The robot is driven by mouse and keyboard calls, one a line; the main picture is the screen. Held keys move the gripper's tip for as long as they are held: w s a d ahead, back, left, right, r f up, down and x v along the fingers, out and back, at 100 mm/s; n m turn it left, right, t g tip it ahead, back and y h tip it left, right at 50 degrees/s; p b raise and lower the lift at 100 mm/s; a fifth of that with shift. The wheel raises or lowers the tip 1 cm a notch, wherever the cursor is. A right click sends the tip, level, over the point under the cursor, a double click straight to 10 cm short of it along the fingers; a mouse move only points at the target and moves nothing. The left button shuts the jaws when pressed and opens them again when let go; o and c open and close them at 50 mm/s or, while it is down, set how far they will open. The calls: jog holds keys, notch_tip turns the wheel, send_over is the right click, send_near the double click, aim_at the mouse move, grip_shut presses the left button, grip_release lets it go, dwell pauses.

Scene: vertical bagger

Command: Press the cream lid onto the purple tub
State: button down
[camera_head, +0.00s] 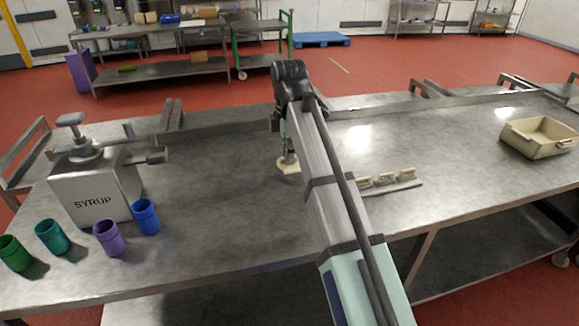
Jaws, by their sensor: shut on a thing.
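The purple tub (109,239) stands upright and open on the steel table at the front left, between the teal and blue tubs. The cream lid (288,167) is a flat round disc near the middle of the table. My gripper (289,156) points down over the lid and is shut on it. The lid is at or just above the table surface; I cannot tell if it touches. My arm hides part of the gripper. The lid is well to the right of the purple tub and farther back.
A blue tub (146,217), teal tub (53,237) and green tub (14,253) stand beside the purple one. A syrup dispenser (95,189) stands behind them. A small rack (392,189) with cream pieces lies right of my arm. A cream bin (541,137) is far right. Table between lid and tubs is clear.

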jog(key=s+a+n+p, duration=0.25)
jog(key=s+a, duration=0.35)
jog(key=a, duration=0.9)
jog(key=s+a+f+n+p, duration=0.1)
jog(key=s+a+n+p, duration=0.3)
jog(key=a, duration=1.2)
jog(key=s+a+p, duration=0.1)
jog(key=s+a, duration=0.6)
jog(key=a, duration=0.8)
jog(key=a+f+b, duration=0.2)
jog(key=a+f, duration=0.2)
jog(key=f, duration=0.4)
jog(key=shift+w+b, duration=0.2)
jog(key=shift+b, duration=0.15)
jog(key=shift+m+p, duration=0.25)
jog(key=shift+p, duration=0.3)
jog(key=shift+f, duration=0.65)
